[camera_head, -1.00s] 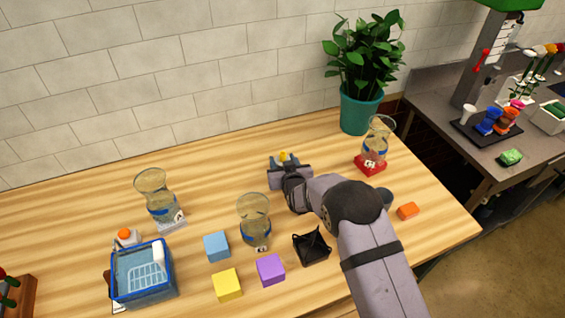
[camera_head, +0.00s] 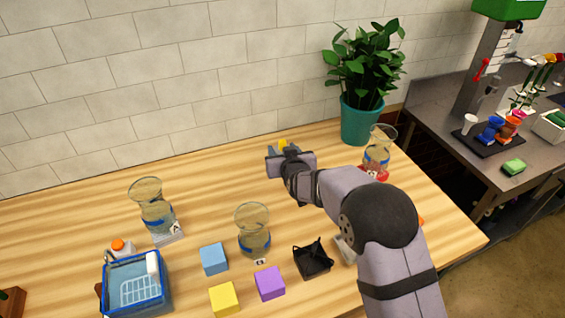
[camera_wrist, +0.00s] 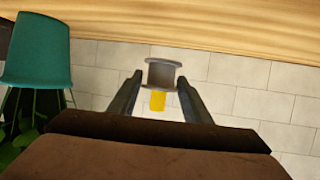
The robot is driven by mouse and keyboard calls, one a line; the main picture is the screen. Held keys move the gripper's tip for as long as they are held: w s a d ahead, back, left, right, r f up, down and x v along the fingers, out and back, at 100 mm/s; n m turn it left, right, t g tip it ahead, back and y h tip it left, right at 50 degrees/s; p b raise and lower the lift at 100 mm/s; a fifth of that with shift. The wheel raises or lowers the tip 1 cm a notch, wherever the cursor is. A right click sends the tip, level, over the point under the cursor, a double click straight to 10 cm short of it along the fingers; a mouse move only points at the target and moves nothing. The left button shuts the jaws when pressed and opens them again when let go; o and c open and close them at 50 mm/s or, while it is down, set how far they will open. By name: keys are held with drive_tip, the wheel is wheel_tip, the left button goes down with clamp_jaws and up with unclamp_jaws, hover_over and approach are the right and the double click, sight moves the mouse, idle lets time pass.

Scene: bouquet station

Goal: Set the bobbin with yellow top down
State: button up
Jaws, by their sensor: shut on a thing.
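The bobbin with the yellow top (camera_wrist: 161,74) is a small grey spool with a yellow piece on one end. My gripper (camera_wrist: 159,87) is shut on it, with a dark finger on each side. The wrist picture is upside down, so the bobbin is upright, yellow top up. Its lower flange shows against the wall, clear of the table (camera_wrist: 190,20), so it is held above the surface. In the head view my gripper (camera_head: 287,155) is near the back of the table, and only the yellow top (camera_head: 283,145) shows clearly; the rest is mostly hidden.
A potted plant (camera_head: 361,119) and a glass vase on a red base (camera_head: 379,143) stand right of my gripper. More vases (camera_head: 253,236) (camera_head: 153,210), blocks (camera_head: 214,259), a black holder (camera_head: 313,260) and a blue basket (camera_head: 137,288) stand nearer. The table's back middle is clear.

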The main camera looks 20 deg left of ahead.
drive_tip(key=shift+r, duration=0.55)
